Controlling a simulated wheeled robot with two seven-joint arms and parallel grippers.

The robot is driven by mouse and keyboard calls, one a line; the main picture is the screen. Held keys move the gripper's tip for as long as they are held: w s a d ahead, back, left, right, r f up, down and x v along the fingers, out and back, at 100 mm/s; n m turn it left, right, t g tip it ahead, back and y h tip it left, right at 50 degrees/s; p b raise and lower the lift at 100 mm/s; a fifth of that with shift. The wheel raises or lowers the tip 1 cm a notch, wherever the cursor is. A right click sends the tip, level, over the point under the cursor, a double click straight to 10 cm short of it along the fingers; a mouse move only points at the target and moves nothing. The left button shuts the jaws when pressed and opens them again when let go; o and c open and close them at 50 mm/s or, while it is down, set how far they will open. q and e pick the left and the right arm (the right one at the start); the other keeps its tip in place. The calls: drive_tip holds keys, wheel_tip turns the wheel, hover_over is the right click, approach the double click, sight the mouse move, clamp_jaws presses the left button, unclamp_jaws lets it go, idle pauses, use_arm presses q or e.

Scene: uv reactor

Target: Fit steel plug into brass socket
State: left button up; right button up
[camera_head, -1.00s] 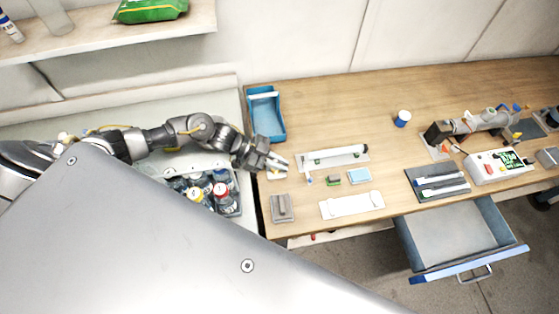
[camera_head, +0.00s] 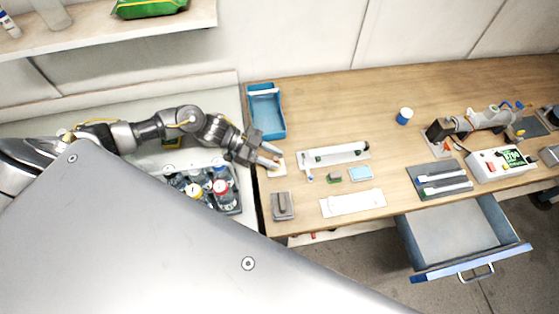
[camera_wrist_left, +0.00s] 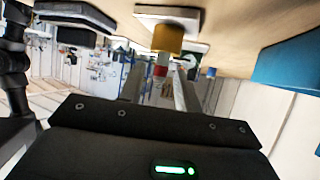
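My left gripper (camera_head: 276,158) is over the left end of the wooden bench, with its two fingers apart. In the left wrist view the bench top hangs at the top of the picture. A short brass cylinder (camera_wrist_left: 168,38), which looks like the brass socket, stands on a small white plate (camera_wrist_left: 190,48) beyond the open fingers (camera_wrist_left: 158,88). The small plate (camera_head: 278,172) also shows beside the fingertips in the head view. My right gripper is not in view.
A blue tray (camera_head: 265,112) stands behind the gripper. A grey block (camera_head: 283,205) lies in front of it. A long white holder (camera_head: 334,155) and a white plate (camera_head: 352,202) lie to the right. A drawer (camera_head: 455,235) stands open.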

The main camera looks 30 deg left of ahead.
use_arm(q)
drive_tip(key=b+v, duration=0.2)
drive_tip(key=v, duration=0.7)
drive_tip(key=shift+b, duration=0.35)
drive_tip(key=shift+a, duration=0.1)
